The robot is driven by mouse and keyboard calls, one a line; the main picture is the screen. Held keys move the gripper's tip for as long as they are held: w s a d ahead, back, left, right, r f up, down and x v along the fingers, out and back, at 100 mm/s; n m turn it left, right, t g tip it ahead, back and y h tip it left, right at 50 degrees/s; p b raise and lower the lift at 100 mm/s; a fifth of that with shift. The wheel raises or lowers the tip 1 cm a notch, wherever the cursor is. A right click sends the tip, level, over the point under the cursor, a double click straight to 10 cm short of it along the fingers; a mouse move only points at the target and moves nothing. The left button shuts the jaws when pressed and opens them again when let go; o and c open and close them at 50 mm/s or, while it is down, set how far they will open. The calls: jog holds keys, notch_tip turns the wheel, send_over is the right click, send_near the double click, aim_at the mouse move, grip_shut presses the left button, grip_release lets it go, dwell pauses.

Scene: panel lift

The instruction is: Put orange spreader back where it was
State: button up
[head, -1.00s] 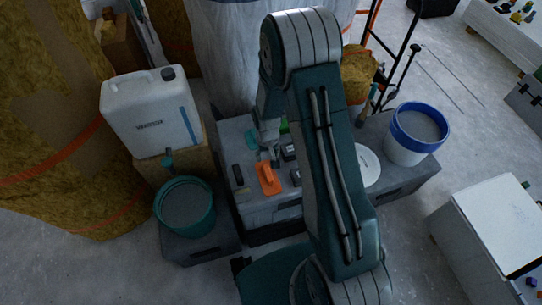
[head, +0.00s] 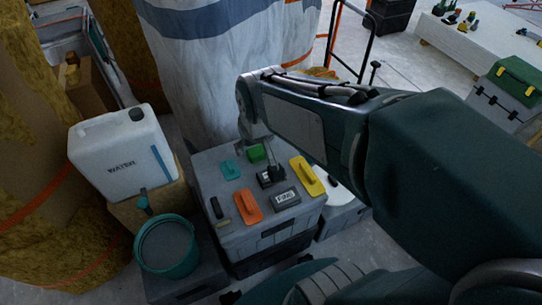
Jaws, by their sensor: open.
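The orange spreader (head: 247,206) lies flat on the top of the grey case (head: 231,238), near its front left. A dark narrow tool (head: 221,208) lies just left of it. My gripper (head: 269,168) points down over the case top, behind and to the right of the orange spreader and apart from it. It is open, and its fingertips are small and dark against a dark block (head: 270,179) below, so whether they touch it cannot be told.
On the case top also lie a teal spreader (head: 230,170), a green piece (head: 256,153), a yellow spreader (head: 307,177) and a labelled grey block (head: 286,198). A teal bucket (head: 167,247) and white canister (head: 122,152) stand left.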

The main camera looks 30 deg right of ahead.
jog(key=s+r+t, duration=0.1)
jog(key=s+r, duration=0.4)
jog(key=s, duration=0.4)
jog(key=shift+s+t, duration=0.3)
